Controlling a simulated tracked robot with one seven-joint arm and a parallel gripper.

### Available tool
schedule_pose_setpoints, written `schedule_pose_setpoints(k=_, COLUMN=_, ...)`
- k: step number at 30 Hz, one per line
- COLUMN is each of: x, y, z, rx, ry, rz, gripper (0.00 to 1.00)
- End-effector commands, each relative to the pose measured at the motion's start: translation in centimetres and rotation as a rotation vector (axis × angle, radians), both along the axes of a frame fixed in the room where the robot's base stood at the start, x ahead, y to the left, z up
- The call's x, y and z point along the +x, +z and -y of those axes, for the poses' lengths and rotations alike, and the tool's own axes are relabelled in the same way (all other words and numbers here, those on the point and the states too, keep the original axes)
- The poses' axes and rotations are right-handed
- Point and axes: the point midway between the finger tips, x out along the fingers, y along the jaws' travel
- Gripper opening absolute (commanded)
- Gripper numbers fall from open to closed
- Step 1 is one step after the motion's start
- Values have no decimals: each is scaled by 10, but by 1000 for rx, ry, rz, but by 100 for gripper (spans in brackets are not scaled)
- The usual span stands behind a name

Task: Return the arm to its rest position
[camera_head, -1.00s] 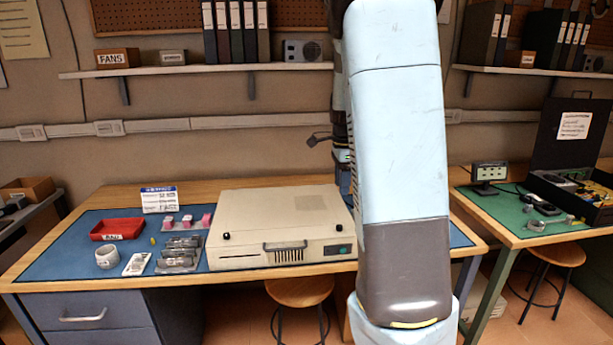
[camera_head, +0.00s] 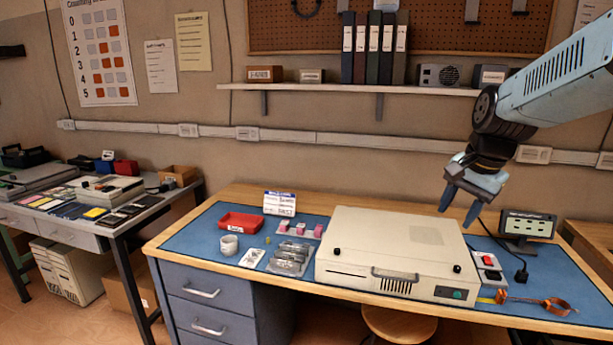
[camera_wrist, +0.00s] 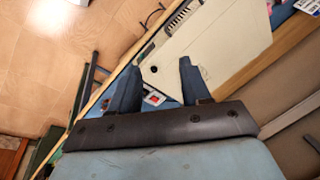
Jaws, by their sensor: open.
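My gripper (camera_head: 459,203) hangs from my arm at the right of the head view. It is above the right back corner of the beige computer case (camera_head: 385,245) and clear of the bench. Its two fingers are apart with nothing between them. In the wrist view my gripper (camera_wrist: 157,85) shows two spread blue-grey fingers. The beige case (camera_wrist: 215,40) lies beyond them, along with a small red switch (camera_wrist: 153,99).
A shelf (camera_head: 430,91) with binders runs above. Another table (camera_head: 60,214) stands at left.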

Motion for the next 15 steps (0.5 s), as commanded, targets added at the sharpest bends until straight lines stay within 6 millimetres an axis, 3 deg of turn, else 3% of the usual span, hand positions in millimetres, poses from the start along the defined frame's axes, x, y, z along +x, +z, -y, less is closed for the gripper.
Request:
schedule_pose_setpoints(k=6, x=-46, y=16, z=-29, rx=-97, ry=278, rz=104, gripper=47)
schedule_pose_setpoints(k=15, x=-105, y=22, z=-60, rx=-285, ry=629, rz=219, gripper=47)
